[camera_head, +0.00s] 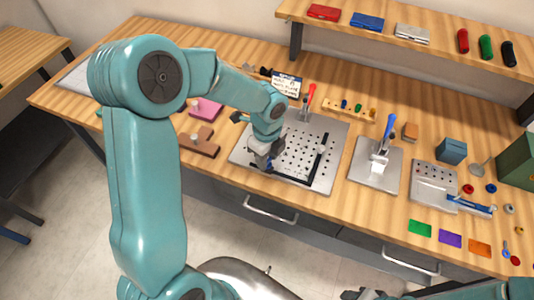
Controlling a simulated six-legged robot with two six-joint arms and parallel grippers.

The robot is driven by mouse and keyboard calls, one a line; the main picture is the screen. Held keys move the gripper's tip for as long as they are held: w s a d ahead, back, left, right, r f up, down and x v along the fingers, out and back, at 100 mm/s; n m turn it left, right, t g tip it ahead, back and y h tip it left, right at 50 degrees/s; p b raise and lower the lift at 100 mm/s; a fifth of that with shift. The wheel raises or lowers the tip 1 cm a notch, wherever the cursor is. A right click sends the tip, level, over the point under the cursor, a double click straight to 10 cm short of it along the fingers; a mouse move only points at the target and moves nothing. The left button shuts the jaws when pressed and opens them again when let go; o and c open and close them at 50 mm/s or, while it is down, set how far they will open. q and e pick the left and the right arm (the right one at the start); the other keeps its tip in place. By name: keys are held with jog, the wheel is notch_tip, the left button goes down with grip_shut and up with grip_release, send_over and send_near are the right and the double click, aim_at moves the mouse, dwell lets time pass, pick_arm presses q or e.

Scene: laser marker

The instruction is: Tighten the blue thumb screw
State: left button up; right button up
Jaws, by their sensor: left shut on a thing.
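My left arm reaches over the workbench, and its gripper (264,163) points down at the front left of the perforated metal plate (325,180). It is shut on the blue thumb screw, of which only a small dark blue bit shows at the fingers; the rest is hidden. A black L-shaped fence (318,160) lies on the plate, right of the gripper. My right gripper (364,294) shows only in part at the bottom edge, and its jaws are unclear.
A red-handled clamp (310,101) stands behind the plate. A blue-handled clamp (385,140) on a pale base is to the right. A grey tray (433,178) and coloured tags (450,239) lie farther right. A brown block (199,142) is left of the plate.

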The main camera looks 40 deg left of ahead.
pick_arm(q)
jog(key=shift+m+p, duration=0.35)
jog(key=shift+m, duration=0.75)
jog(key=o, duration=1)
jog(key=shift+o, duration=0.2)
jog(key=shift+r, duration=0.15)
notch_tip(320, 180, up, 16)
jog(key=shift+b, duration=0.35)
jog(key=shift+s, duration=0.1)
